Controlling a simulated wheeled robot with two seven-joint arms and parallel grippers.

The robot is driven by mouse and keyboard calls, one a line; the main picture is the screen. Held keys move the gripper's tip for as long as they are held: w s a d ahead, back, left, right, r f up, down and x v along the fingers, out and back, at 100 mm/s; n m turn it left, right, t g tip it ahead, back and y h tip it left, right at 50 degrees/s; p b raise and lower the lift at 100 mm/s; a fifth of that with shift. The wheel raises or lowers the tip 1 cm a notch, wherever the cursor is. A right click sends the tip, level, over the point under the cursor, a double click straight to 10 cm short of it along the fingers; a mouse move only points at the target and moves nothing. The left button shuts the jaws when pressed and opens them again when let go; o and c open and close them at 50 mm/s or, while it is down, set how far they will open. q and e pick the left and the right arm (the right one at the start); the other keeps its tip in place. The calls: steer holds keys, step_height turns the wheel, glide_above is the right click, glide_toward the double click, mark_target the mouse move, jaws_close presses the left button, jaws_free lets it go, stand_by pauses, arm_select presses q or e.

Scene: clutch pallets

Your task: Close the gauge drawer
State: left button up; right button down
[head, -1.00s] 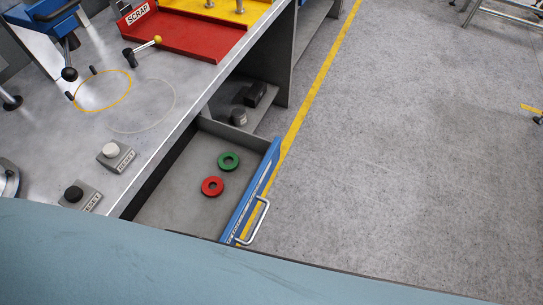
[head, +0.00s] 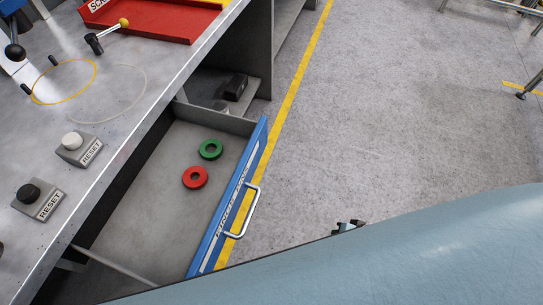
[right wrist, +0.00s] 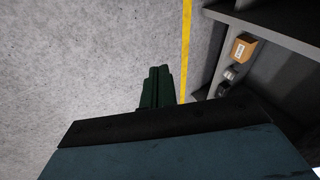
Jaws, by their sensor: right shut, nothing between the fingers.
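The gauge drawer (head: 150,215) is pulled out from under the workbench, with its blue front (head: 232,200) and metal handle (head: 243,212) toward the open floor. A green ring (head: 210,149) and a red ring (head: 195,177) lie inside it. My right gripper (head: 350,226) shows only as small dark tips past my arm, to the right of the handle and apart from it. In the right wrist view its fingers (right wrist: 158,87) are together and empty, over the floor. My left gripper is not in view.
A shelf under the bench holds a cardboard box (right wrist: 242,47). The floor (head: 400,120) right of the drawer is clear.

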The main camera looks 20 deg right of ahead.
mark_target(256, 142)
steer(key=w+r+m+t+y+b, duration=0.2)
steer(key=w+r+t+y+b, duration=0.15)
steer(key=w+r, duration=0.45)
steer(key=w+a+r+n+t+y+b, duration=0.1)
steer(key=w+a+r+y+b, duration=0.2)
steer(key=r, duration=0.7)
steer(key=w+a+r+t+y+b, duration=0.1)
steer(key=a+r+y+b, duration=0.3)
steer(key=r, duration=0.6)
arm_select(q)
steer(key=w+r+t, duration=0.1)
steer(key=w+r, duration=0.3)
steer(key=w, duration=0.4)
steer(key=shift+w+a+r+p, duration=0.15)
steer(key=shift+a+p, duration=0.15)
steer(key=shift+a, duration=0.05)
arm_select(e)
steer(key=shift+y, duration=0.55)
steer(key=x, duration=1.3)
steer(key=shift+w+d+f, duration=0.1)
steer(key=shift+w+d, duration=0.25)
steer(key=shift+w+a, duration=0.1)
